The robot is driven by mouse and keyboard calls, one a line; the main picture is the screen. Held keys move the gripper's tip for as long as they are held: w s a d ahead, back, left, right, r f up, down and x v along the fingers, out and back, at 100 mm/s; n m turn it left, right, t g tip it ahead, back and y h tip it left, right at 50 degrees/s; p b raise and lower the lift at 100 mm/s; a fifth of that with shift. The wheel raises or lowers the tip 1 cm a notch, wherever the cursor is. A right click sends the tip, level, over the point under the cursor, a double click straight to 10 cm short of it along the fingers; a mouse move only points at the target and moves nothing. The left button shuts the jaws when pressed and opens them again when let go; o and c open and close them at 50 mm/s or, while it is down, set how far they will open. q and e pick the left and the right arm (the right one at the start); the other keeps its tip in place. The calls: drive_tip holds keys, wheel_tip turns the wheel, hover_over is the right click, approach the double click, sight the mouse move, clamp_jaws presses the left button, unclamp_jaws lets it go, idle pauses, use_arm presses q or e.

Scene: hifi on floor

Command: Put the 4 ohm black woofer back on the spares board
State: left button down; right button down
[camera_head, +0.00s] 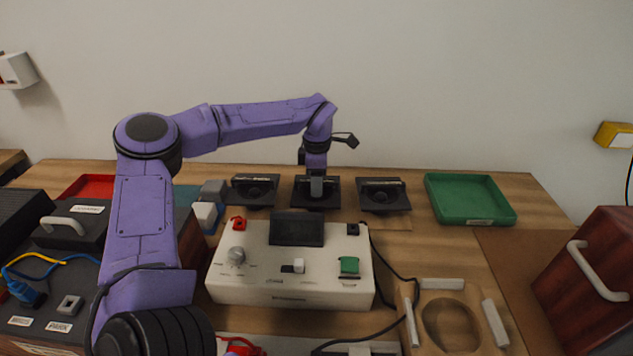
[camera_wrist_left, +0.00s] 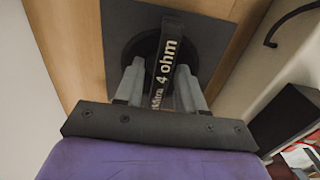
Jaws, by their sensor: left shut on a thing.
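Three black woofers on square plates stand in a row behind the cream tester box (camera_head: 290,262): a left one (camera_head: 253,196), a middle one (camera_head: 303,200) and a right one (camera_head: 384,203). My left gripper (camera_head: 317,187) reaches down from above onto the middle one. In the left wrist view its fingers (camera_wrist_left: 161,88) are shut on the upright bar marked "4 ohm" of the black woofer (camera_wrist_left: 218,38). The woofer's plate appears at or just above the wooden surface; I cannot tell if it touches. The spares board's outline is hard to make out. My right gripper is not in view.
A green tray (camera_head: 470,200) stands at the right, a red tray (camera_head: 88,187) at the left. A wooden cradle (camera_head: 462,295) lies front right, beside a dark red cabinet (camera_head: 590,275). A black cable (camera_head: 385,255) runs along the tester's right side.

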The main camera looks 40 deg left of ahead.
use_arm(q)
drive_tip(key=c, duration=0.7)
unclamp_jaws()
drive_tip(key=shift+d, duration=0.1)
drive_tip(key=shift+s, duration=0.1)
wheel_tip(320, 180, up, 12)
drive_tip(key=shift+r+p, duration=0.1)
drive_tip(key=shift+p, duration=0.25)
